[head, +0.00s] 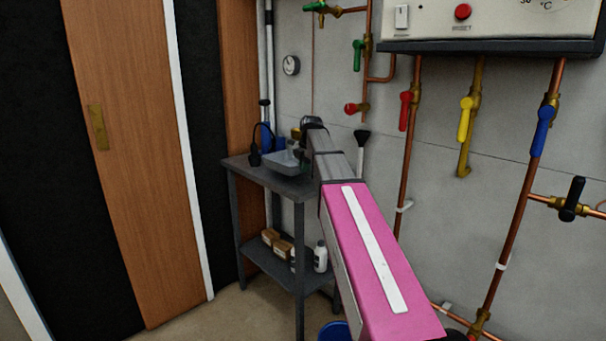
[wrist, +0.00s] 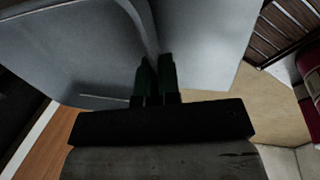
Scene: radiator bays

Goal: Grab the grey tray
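My gripper (head: 299,153) is at the tray's right side in the head view, partly hidden by my arm. In the wrist view its two dark green fingers (wrist: 156,76) are close together at the tray's edge, with a thin part of the tray between them. The fingers look shut on it. The fingertips' far ends are hard to make out.
The stand (head: 235,163) has a lower shelf with brown boxes (head: 276,242) and a white bottle (head: 320,257). A dark and blue item (head: 265,140) stands behind the tray. Pipes with coloured valves (head: 408,110) line the wall at right. Floor is clear at front left.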

